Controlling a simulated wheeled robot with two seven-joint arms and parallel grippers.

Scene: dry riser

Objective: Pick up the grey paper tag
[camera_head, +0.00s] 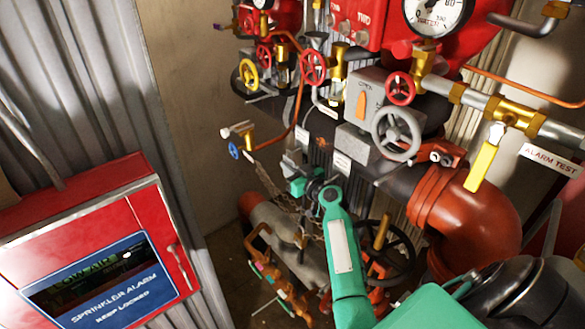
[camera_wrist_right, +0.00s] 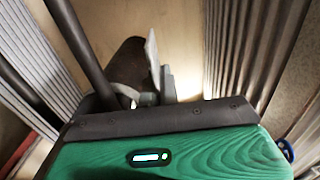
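A small pale tag with faint print (camera_head: 342,162) shows beside the dark pipe in the head view, just right of my right gripper (camera_head: 297,168). My right gripper is at the end of the green arm, by the chain and pipe. In the right wrist view a thin pale plate (camera_wrist_right: 152,56) stands almost edge-on beside grey finger parts. Whether the fingers touch or hold it is unclear. My left gripper is not in view.
A red sprinkler alarm box (camera_head: 95,245) stands at the left. Red, yellow and grey valve wheels (camera_head: 398,134) crowd above the gripper. A chain (camera_head: 272,190) and a black handwheel (camera_head: 388,252) are close by. The wall at centre left is bare.

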